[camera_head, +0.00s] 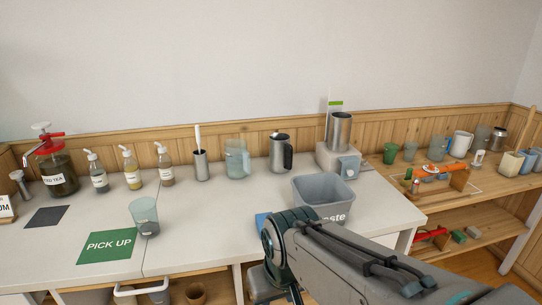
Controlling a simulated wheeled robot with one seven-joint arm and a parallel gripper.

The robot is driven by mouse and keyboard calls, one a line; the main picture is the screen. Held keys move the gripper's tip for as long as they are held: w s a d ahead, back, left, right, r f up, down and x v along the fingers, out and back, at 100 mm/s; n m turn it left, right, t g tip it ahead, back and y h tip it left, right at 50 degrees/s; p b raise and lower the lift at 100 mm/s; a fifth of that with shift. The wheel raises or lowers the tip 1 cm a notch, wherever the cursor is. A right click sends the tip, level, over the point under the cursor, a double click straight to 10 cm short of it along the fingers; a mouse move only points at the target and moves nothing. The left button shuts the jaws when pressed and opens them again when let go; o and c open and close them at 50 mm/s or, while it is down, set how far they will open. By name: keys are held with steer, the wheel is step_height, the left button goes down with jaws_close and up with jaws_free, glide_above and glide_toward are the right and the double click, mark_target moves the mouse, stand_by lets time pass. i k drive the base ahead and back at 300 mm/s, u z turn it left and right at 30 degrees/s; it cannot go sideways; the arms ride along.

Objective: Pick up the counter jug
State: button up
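Two jug-like vessels stand at the back of the white counter (215,205). One is a clear bluish jug (236,160). Beside it on the right is a metal jug (278,154) with a dark handle on its right side. I cannot tell which of them is the counter jug. Both stand upright. My arm reaches in from the lower right, its elbow-like joint in front of the counter's front edge. My gripper's fingers do not show.
A grey waste bin (322,200) stands near the counter's right end, beside a machine (338,162) holding a metal cup. A tinted cup (144,216) stands by the green PICK UP mat (106,246). Bottles (132,168) and a red-tapped jar (58,172) stand left. Mid-counter is clear.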

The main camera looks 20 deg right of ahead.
mark_target(237, 155)
steer(key=z, duration=0.25)
steer(key=i, duration=1)
steer(key=u, duration=0.05)
